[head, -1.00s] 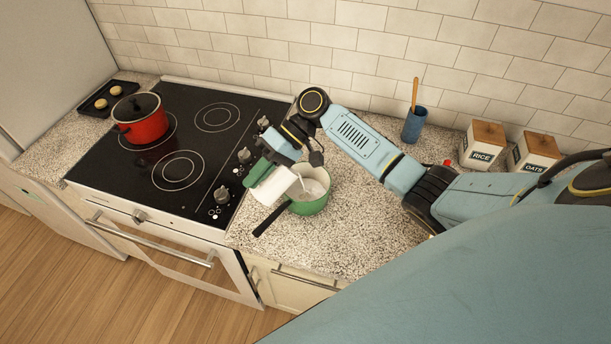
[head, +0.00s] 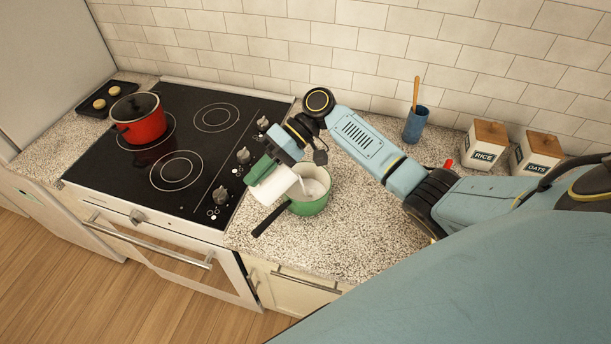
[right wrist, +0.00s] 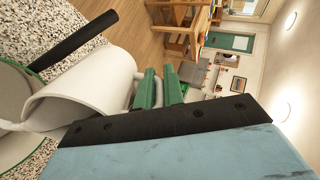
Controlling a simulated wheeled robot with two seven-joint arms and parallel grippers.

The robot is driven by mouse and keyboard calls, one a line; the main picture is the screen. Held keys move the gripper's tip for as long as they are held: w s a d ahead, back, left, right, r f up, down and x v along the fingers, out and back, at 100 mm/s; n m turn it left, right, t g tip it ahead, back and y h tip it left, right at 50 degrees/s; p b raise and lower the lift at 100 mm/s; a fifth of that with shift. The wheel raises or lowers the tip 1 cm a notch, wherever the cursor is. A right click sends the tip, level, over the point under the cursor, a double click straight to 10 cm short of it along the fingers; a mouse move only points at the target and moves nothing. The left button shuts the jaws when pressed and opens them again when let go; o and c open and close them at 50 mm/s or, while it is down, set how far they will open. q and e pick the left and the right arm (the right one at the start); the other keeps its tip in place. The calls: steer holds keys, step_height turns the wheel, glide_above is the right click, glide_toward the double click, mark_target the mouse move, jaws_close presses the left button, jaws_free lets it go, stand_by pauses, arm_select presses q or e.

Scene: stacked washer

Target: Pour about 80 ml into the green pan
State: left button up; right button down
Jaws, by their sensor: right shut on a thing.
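The green pan (head: 312,205) stands on the counter right of the stove, its black handle (head: 270,221) pointing to the lower left. Some white liquid shows inside it. My right gripper (head: 260,172) is shut on the handle of a white jug (head: 274,187). The jug is tipped far over, its mouth above the pan's left side, and a thin white stream runs from it into the pan. In the right wrist view the green fingers (right wrist: 158,90) close on the handle of the jug (right wrist: 95,82), with the pan (right wrist: 12,95) beyond. My left gripper is not in view.
A blue utensil cup (head: 414,126) and canisters marked rice (head: 484,147) and oats (head: 535,154) stand along the wall. The counter front right of the pan is clear.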

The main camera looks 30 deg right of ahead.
steer(key=shift+d+r+y+b, duration=0.3)
steer(key=shift+r, duration=0.05)
stand_by(0.4)
steer(key=h+p, duration=0.1)
steer(key=p, duration=0.1)
steer(key=a+h+p, duration=0.1)
steer(key=p, duration=0.1)
steer(key=shift+a+r, duration=0.25)
steer(key=shift+a+f+h, duration=0.35)
steer(key=shift+f+h, duration=0.05)
steer(key=shift+h, duration=0.4)
steer(key=shift+a+f+h, duration=0.15)
steer(key=shift+f+h, duration=0.1)
steer(key=shift+h, duration=0.05)
steer(key=shift+s+a+f+t+h, duration=0.1)
steer(key=shift+a+f+t+h, duration=0.25)
steer(key=shift+a+h, duration=0.5)
steer(key=shift+d, duration=0.2)
